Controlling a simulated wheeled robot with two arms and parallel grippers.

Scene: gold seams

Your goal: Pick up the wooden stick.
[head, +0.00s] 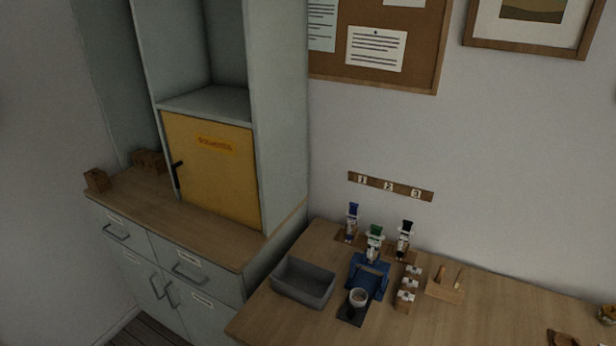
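Two thin wooden sticks seem to stand in a small light wooden block on the right-hand table; one stick (458,278) leans at the right and another (437,273) at the left. The wooden block (446,293) stands right of a short rack of small white-topped jars (407,296). The sticks are small and dim, so I cannot tell their exact shape. Neither of my grippers is in view, and nothing is seen touching the sticks.
A grey bin (303,283), a blue stand (369,278) and a cup (358,297) on a dark mat are left of the block. A cabinet with a shut yellow door (211,170) is at left.

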